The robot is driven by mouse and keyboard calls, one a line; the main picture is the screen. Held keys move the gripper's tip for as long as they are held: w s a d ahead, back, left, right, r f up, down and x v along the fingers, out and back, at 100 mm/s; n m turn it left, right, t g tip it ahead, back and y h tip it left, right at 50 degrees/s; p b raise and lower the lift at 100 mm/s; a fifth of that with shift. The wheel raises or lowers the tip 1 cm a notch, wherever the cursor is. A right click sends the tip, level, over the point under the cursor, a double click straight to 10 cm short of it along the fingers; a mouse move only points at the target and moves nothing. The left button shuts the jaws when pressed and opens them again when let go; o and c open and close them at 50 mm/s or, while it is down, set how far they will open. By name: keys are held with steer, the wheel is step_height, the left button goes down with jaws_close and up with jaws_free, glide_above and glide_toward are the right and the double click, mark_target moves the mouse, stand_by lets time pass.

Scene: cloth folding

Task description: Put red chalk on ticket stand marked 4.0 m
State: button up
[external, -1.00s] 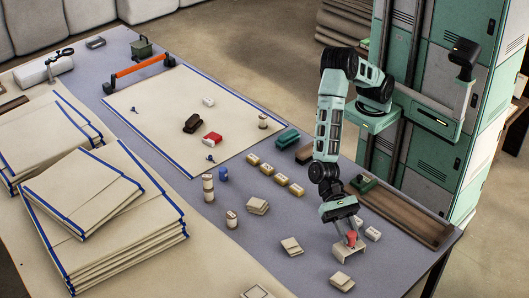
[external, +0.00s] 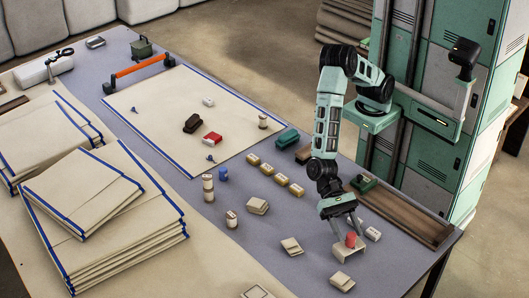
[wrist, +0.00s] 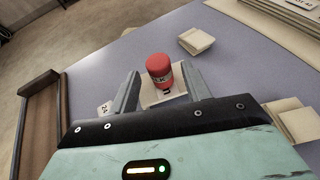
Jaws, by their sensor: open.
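The red chalk (external: 351,240) stands upright on a small cream ticket stand (external: 344,253) near the front right of the table. In the wrist view the red chalk (wrist: 159,69) shows dark lettering, and the cream stand (wrist: 150,97) is partly hidden beneath it. No 4.0 m mark can be read on the stand. My gripper (external: 347,227) is open just above the chalk. In the wrist view its two fingers (wrist: 160,88) are apart, one on each side of the chalk, with gaps visible.
A white block (external: 373,233) lies right of the stand. Other cream stands (external: 342,281) and (external: 291,246) lie in front and to the left. A brown wooden tray (external: 405,215) runs along the right edge. Folded cloth stacks (external: 100,220) fill the left.

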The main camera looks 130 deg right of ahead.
steer(key=v, duration=1.1)
steer(key=s+a+r+n+g+h, duration=0.15)
steer(key=s+n+g, duration=0.25)
steer(key=s+n, duration=0.6)
steer(key=s+a+n+g+h, duration=0.25)
steer(key=s+n, duration=0.35)
steer(key=s, duration=0.8)
steer(key=s+d+n+t+h, duration=0.1)
steer(key=s+d+n+h, duration=0.6)
steer(key=s+d+n, duration=0.4)
steer(key=n, duration=0.3)
steer(key=shift+h, duration=0.4)
steer(key=shift+t, duration=0.25)
step_height(320, 180, up, 17)
steer(key=p, duration=1.7)
steer(key=shift+p, duration=0.35)
steer(key=shift+a, duration=0.1)
